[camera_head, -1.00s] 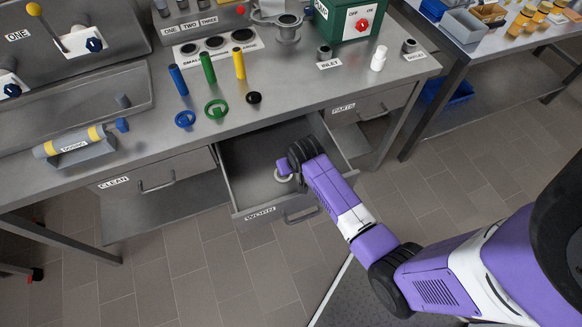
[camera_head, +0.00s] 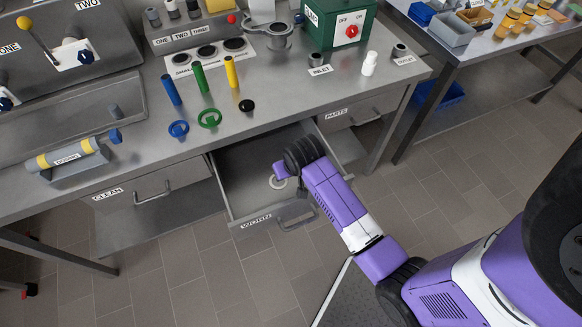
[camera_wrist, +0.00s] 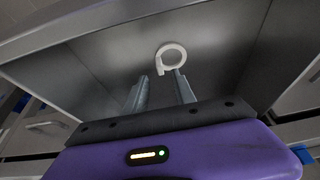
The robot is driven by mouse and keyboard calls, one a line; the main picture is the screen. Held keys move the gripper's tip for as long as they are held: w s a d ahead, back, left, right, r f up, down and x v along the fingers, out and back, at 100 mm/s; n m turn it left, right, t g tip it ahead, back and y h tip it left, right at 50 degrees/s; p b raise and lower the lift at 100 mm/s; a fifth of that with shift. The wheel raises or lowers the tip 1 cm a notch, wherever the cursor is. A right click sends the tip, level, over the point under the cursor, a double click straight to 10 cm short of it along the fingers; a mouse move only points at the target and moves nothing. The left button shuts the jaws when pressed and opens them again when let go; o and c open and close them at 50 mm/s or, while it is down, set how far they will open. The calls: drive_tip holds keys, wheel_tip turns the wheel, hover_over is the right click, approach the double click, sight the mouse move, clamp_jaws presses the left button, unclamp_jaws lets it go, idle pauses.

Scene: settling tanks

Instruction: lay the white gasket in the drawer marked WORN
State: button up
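The white gasket (camera_head: 277,183) is a small ring in the open drawer marked WORN (camera_head: 238,190). It appears to lie on the drawer floor, and my wrist partly covers its right side in the head view. In the wrist view the gasket (camera_wrist: 171,56) shows just beyond my fingertips, nearer the right one, with a short stub at its lower left. My gripper (camera_wrist: 161,82) is open, with its two fingers apart and nothing between them. It points down into the drawer. The fingers are hidden in the head view.
The drawers marked CLEAN (camera_head: 155,188) and PARTS (camera_head: 358,110) are shut on either side. The bench top (camera_head: 290,95) above holds coloured pegs, rings, a green switch box (camera_head: 338,25) and a white bottle (camera_head: 369,64). The drawer's walls stand close around my gripper.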

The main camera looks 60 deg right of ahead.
drive_tip(key=v, duration=0.6)
idle(0.5)
